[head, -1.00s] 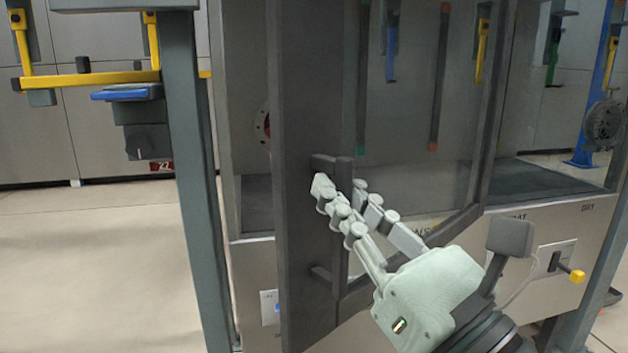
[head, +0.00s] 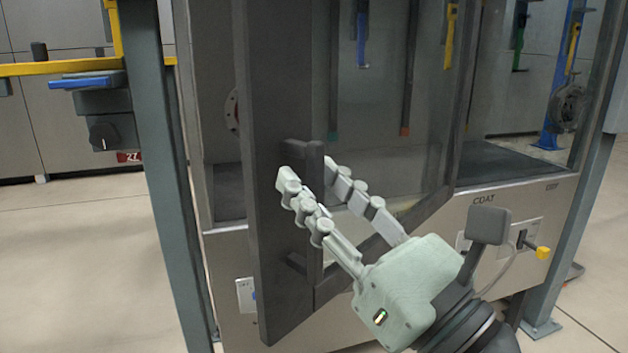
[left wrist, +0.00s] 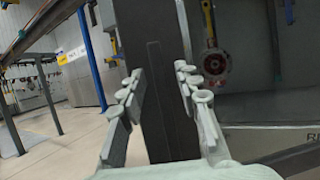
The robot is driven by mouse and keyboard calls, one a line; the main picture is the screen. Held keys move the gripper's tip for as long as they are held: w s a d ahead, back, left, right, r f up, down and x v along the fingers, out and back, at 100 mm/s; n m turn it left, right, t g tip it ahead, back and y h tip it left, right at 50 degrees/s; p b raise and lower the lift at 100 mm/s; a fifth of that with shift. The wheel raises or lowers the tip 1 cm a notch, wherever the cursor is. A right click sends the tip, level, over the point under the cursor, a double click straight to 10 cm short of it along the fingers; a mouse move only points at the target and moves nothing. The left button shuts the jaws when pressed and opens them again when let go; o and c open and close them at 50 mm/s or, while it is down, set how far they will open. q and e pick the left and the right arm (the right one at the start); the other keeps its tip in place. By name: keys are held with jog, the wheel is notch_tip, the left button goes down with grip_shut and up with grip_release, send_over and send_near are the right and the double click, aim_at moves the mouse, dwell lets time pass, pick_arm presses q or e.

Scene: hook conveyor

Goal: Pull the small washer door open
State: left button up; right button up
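The small washer door (head: 262,100) is a dark-framed glass panel. It stands ajar, its handle side swung out from the cabinet toward me. Its upright dark bar handle (head: 315,220) is on the left frame. My left gripper (head: 308,178) is at the handle, with one finger on each side of the bar. In the left wrist view the handle (left wrist: 158,95) shows between the fingers, with gaps on both sides, so the gripper looks open around it. Any contact is hard to see. My right gripper is not in view.
The steel washer cabinet (head: 225,160) stands behind the door, with a switch panel (head: 522,238) at the lower right. A grey post (head: 165,190) stands close left of the door. A yellow rail (head: 60,68) runs at the far left. The floor at left is clear.

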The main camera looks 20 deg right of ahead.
pick_arm(q)
jog(key=v, duration=0.5)
jog(key=shift+s+d, duration=0.2)
jog(key=shift+s, duration=0.05)
jog(key=shift+s+d+f, duration=0.15)
jog(key=shift+s+f, duration=0.2)
jog(key=shift+s, duration=0.15)
jog(key=shift+c, duration=0.3)
